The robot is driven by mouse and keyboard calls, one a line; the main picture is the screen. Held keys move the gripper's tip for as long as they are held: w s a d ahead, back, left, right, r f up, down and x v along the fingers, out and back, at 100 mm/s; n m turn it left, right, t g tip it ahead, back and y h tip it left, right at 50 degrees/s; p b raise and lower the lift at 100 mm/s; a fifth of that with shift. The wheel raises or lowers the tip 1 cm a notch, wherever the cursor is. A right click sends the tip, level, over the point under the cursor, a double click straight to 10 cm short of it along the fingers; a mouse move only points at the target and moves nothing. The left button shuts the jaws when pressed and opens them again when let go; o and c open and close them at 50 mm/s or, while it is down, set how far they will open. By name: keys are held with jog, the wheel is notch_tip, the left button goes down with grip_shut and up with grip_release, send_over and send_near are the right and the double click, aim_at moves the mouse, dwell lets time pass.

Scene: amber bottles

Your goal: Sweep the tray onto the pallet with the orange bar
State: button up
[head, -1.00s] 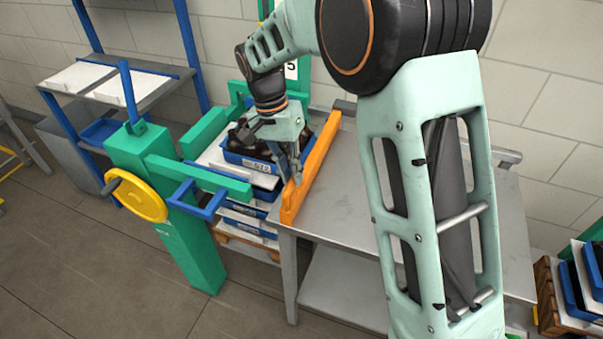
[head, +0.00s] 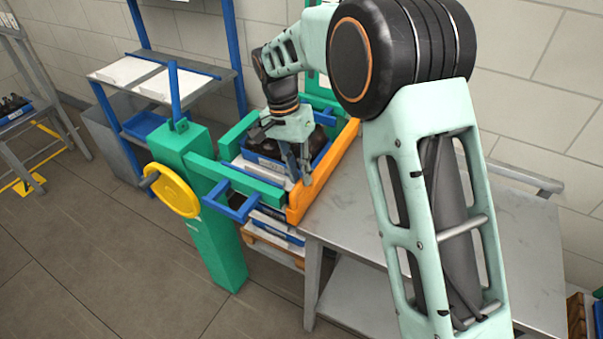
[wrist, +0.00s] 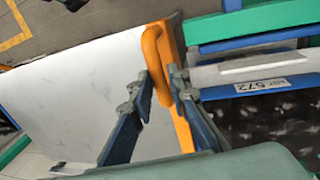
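A blue tray (head: 246,153) with a white label and dark bottles lies on a stack beside the table's left edge, between green arms. The tray also shows in the wrist view (wrist: 260,86), its label reading 572. The orange bar (head: 325,180) stands along the table's left edge, against or very near the tray's side; I cannot tell if they touch. My gripper (head: 299,180) is at the bar. In the wrist view my gripper (wrist: 160,82) has its fingers on either side of the handle of the orange bar (wrist: 165,45). The pallet (head: 272,243) is low under the stack, mostly hidden.
The grey metal table (head: 400,210) is bare right of the bar. A green post (head: 205,230) with a yellow handwheel (head: 173,190) and blue handle (head: 232,203) stands left of the stack. A blue-framed shelf (head: 165,85) is behind. Floor at front left is clear.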

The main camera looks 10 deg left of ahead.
jog(key=o, duration=0.4)
jog(key=shift+w+a+r, duration=0.1)
jog(key=shift+a, duration=0.15)
jog(key=shift+c, duration=0.2)
jog(key=shift+d, duration=0.1)
notch_tip(320, 180, up, 12)
jog(key=a, duration=0.2)
jog(key=shift+w+a, duration=0.15)
jog(key=shift+w, duration=0.1)
